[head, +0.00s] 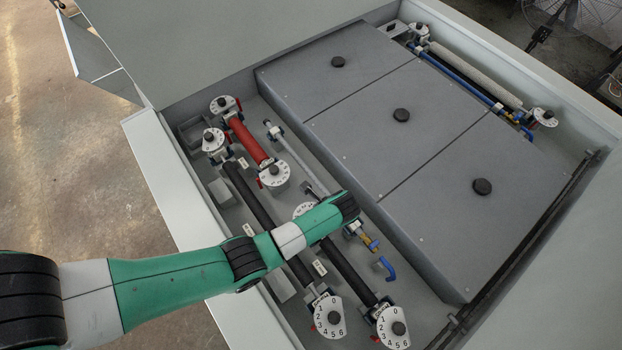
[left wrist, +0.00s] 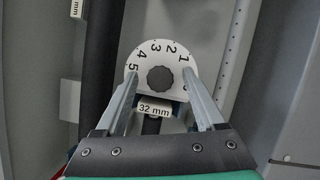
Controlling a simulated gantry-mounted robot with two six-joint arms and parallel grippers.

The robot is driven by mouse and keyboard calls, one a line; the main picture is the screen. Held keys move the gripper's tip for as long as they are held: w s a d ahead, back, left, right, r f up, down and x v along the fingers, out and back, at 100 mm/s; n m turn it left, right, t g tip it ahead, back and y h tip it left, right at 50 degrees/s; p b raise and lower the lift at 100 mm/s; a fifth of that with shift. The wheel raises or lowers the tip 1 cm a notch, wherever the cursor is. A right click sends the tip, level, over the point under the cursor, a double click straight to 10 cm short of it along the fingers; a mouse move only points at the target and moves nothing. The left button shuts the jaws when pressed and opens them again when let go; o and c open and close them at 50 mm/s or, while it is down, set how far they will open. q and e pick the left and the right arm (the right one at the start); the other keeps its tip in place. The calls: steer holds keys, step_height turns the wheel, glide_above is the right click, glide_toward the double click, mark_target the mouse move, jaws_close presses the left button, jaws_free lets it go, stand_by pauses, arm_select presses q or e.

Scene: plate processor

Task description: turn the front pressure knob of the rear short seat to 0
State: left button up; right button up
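In the left wrist view a white dial (left wrist: 146,58) with the numbers 1 to 5 showing carries a black round knob (left wrist: 160,79). A "32 mm" label (left wrist: 155,109) sits just below it. My left gripper (left wrist: 161,74) is open, with one finger on each side of the knob and a gap to it. The right finger partly covers the mark beyond 1. I cannot tell the knob's setting. In the head view this dial (head: 302,209) is mostly hidden by my left arm, and the fingers are hardly visible. My right gripper is not in view.
A red roller (head: 249,139) with dials at both ends lies behind. Black rollers (head: 262,215) run along the tray, with dials (head: 330,317) at the front. A grey three-panel cover (head: 390,130) rises to the right.

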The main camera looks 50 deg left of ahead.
arm_select(q)
steer(key=p+v, duration=0.3)
steer(key=v, duration=0.8)
steer(key=shift+r, duration=0.3)
steer(key=shift+d, duration=0.1)
